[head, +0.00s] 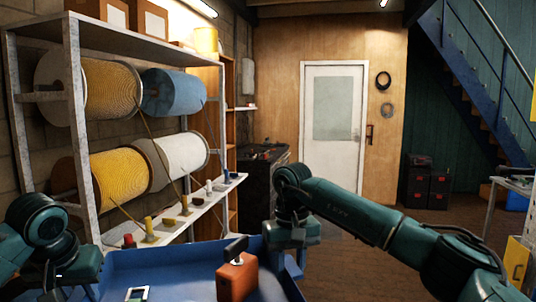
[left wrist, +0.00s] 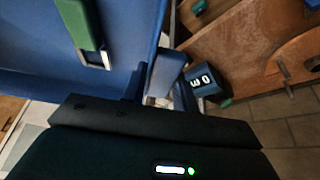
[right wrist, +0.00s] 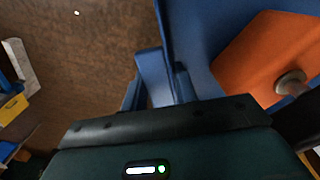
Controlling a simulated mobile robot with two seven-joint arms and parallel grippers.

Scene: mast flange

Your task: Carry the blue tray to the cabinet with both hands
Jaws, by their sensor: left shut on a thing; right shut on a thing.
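The blue tray (head: 180,272) is at the bottom of the head view, in front of me. It holds an orange block with a black handle (head: 237,278) and a green piece with a metal frame (left wrist: 88,40), whose frame shows in the head view (head: 137,294). My left gripper (left wrist: 152,88) is shut on the tray's left side. My right gripper (right wrist: 160,85) is shut on the tray's right side, beside the orange block (right wrist: 265,55). The fingertips are mostly hidden in the head view. A dark cabinet (head: 262,185) with small items on top stands ahead, right of the shelf rack.
A metal rack (head: 80,130) with yellow, blue and white spools stands close on the left; its lower shelf holds small spools. A white door (head: 333,170) is at the back. Black boxes (head: 428,185) and a blue staircase (head: 480,90) are at the right. Brown floor is open ahead.

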